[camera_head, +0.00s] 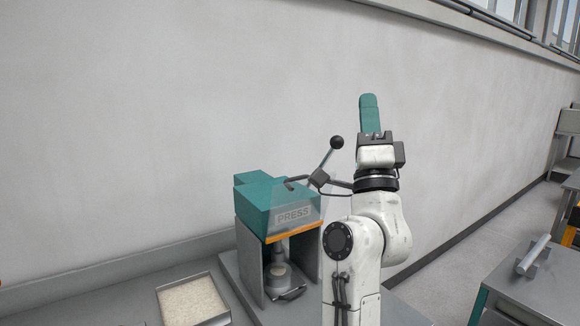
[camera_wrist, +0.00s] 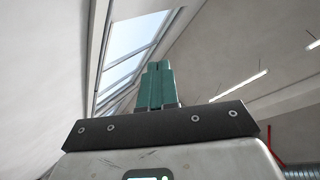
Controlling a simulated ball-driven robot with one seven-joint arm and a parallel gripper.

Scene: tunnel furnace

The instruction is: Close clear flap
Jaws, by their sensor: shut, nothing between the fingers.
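The teal press (camera_head: 262,196) with a "PRESS" label stands on the bench against the wall. A faint see-through panel, which looks like the clear flap (camera_head: 314,202), shows at the front of the press head near the label. An orange strip (camera_head: 294,231) runs along the lower front edge there. My arm hides the right side of the press, and I cannot tell the flap's exact angle. My gripper (camera_head: 369,98) points up, above and to the right of the press, apart from it. Its teal fingers are together and empty in the wrist view (camera_wrist: 159,66).
A black-knobbed lever (camera_head: 336,143) sticks up from the press, close to my wrist. A tray of pale grains (camera_head: 192,299) sits left of the press. A metal cabinet with a bar handle (camera_head: 533,256) stands at right. Open space lies above the press.

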